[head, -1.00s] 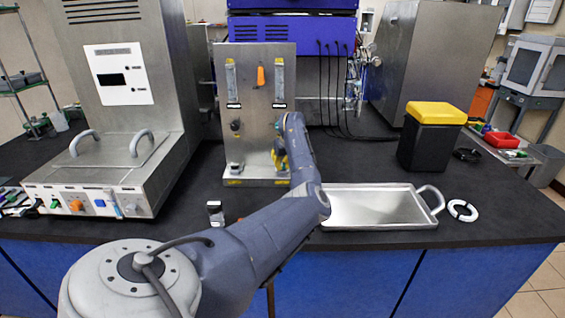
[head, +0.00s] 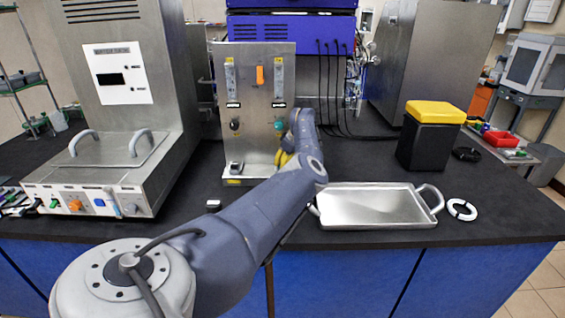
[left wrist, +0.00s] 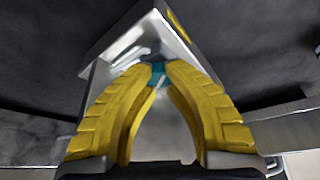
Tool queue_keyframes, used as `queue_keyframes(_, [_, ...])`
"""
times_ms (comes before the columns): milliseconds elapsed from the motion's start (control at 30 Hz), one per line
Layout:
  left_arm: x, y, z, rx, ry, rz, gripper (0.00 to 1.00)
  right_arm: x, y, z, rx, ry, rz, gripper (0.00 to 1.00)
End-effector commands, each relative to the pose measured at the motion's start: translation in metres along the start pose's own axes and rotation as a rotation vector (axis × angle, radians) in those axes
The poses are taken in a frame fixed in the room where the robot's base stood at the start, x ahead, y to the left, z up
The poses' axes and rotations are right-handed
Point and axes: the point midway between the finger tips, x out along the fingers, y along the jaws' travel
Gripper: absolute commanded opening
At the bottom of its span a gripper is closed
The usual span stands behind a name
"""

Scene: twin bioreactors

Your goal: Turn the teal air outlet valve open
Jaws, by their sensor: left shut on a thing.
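The teal valve (left wrist: 158,72) shows in the left wrist view as a small teal piece between the yellow fingertips, beside a metal surface. My left gripper (left wrist: 158,78) is shut on it, with the tips touching its two sides. In the head view my left gripper (head: 284,159) is a patch of yellow low at the right side of the upright metal panel (head: 255,150). How far the valve is turned cannot be told. My right gripper is not in view.
The panel carries an orange part (head: 260,75) and a dark knob (head: 235,124). A metal tray (head: 375,222) lies right of my arm, with a white ring (head: 462,210) beside it. A black bin with a yellow lid (head: 435,110) stands behind. A steel machine (head: 120,170) fills the left.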

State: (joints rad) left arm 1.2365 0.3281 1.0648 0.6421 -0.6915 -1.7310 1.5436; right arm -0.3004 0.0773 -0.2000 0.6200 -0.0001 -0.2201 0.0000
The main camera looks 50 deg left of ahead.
Motion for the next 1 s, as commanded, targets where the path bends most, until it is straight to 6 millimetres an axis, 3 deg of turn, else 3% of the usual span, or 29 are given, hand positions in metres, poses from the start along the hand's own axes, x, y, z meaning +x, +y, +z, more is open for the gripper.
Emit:
queue_keyframes(400, [0.0034, -0.0011, 0.0011, -0.130, -0.002, -0.060, 0.00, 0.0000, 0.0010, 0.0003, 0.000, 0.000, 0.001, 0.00])
queue_keyframes(1000, [0.0041, -0.0018, 0.0009, -0.163, 0.000, -0.076, 0.00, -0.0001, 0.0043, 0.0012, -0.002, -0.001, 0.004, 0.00])
